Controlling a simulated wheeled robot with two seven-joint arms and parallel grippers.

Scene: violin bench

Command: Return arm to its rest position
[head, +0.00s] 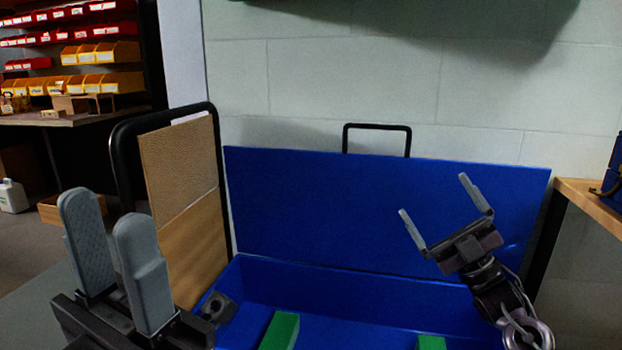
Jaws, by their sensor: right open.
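My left gripper (107,212) is large in the lower left of the head view. Its two grey fingers point up and stand apart, with nothing seen between them. My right gripper (435,196) is at the right, in front of the blue panel (330,205). Its two thin fingers point up and to the left, spread wide, with nothing between them. It is open and appears above the right part of the blue box (330,292). The lower parts of both arms are cut off by the frame.
Two green blocks (281,331) (431,342) show in the blue box. A brown panel (180,175) in a black frame stands beside my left gripper. A wooden surface (594,203) is at the right edge. Bin shelves (75,40) stand far left; a block wall (350,80) is behind.

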